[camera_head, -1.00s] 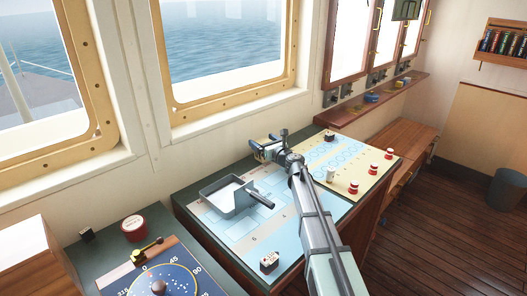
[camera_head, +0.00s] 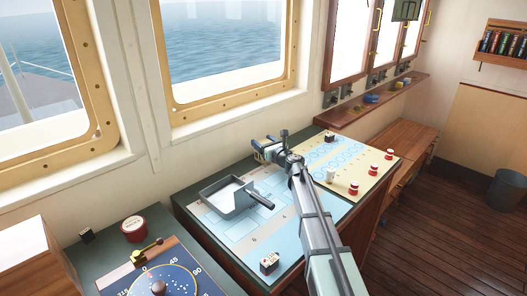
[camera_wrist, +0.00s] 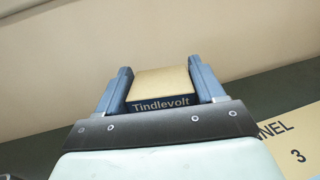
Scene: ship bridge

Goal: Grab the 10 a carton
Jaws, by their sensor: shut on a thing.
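My gripper (camera_wrist: 162,88) is shut on a small tan-topped carton (camera_wrist: 164,82) with a dark blue front face lettered "Tindlevolt". The carton sits between both fingers in the wrist view; no rating on it can be read. In the head view my gripper (camera_head: 262,152) is at the back of the chart table, near the wall below the window. The held carton is too small to make out there.
Several red-and-white pieces (camera_head: 354,187) and a white piece (camera_head: 330,175) stand on the yellow chart.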

